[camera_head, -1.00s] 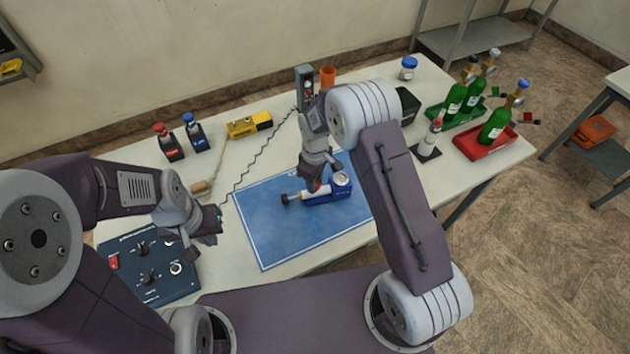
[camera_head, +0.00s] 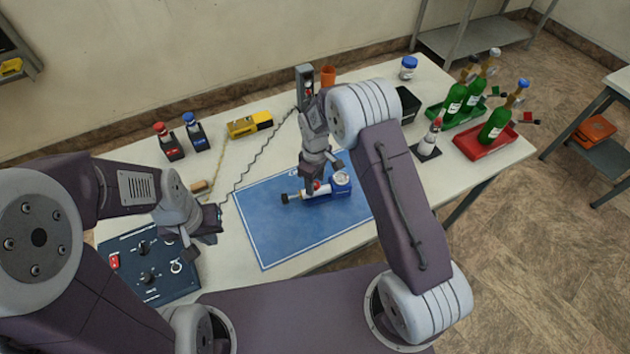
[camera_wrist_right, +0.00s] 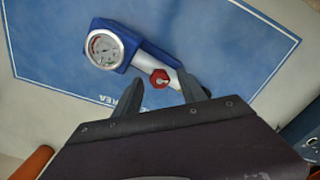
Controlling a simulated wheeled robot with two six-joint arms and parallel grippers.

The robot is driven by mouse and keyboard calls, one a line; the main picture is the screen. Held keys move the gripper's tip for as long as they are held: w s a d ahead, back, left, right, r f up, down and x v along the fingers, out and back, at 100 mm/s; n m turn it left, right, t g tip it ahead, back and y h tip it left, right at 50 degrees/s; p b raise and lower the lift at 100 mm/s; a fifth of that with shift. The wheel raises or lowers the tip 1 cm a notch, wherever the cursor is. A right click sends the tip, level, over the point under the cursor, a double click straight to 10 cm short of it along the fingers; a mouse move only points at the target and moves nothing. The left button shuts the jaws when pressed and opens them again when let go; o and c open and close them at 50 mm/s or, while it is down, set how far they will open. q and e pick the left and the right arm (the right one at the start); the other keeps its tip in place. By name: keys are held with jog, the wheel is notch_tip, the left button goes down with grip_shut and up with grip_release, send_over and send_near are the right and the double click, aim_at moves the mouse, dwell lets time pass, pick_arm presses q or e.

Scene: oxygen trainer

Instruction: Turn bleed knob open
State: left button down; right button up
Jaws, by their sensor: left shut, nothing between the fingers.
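A blue-bodied device with a white barrel and a round gauge (camera_head: 341,178) lies on the blue mat (camera_head: 275,240). A red knob (camera_wrist_right: 160,78) stands on its barrel; it also shows in the head view (camera_head: 317,185). My right gripper (camera_wrist_right: 161,80) is open above the device, with one finger on each side of the red knob. I cannot tell whether either finger touches it. My left gripper (camera_head: 217,222) is shut and empty, over the table between the mat and the dark control panel (camera_head: 125,240).
Green bottles stand in a green tray (camera_head: 437,112) and a red tray (camera_head: 470,146) at the right. A yellow meter (camera_head: 250,123), an orange cup (camera_head: 328,75) and two small bottle-like items are at the back. The mat's front left is clear.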

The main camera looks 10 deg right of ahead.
aim_at(316, 183)
notch_tip(316, 183, up, 9)
jog(key=shift+b, duration=0.4)
jog(key=s+d+r+m+t, duration=0.1)
jog(key=s+d+r+m, duration=0.1)
jog(key=s+d+r, duration=0.3)
jog(key=s+d+f+m, duration=0.1)
jog(key=s+m, duration=0.3)
jog(key=s, duration=0.2)
jog(key=s+d+f+m, duration=0.2)
jog(key=s+m, duration=0.2)
jog(key=s, duration=0.3)
